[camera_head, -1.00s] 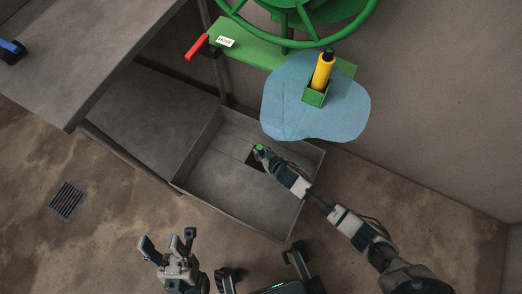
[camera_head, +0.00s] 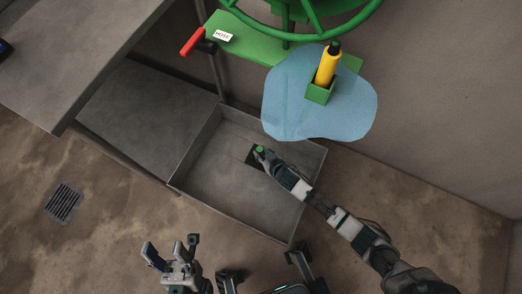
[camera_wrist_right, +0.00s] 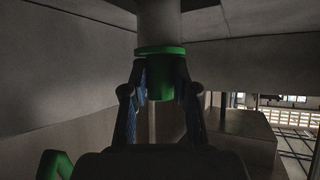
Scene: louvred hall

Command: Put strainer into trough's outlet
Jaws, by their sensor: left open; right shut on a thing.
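My right gripper (camera_head: 264,156) is at the edge of this opening, shut on the strainer's green part (camera_head: 259,149). In the right wrist view the strainer (camera_wrist_right: 162,78) has a green grip between the fingers, a green ring and a pale cylinder beyond it. I cannot tell whether any of it is inside the outlet. My left gripper (camera_head: 171,246) is open and empty, in front of the trough.
A grey table (camera_head: 85,45) stands at the upper left. A floor grate (camera_head: 62,202) is at left.

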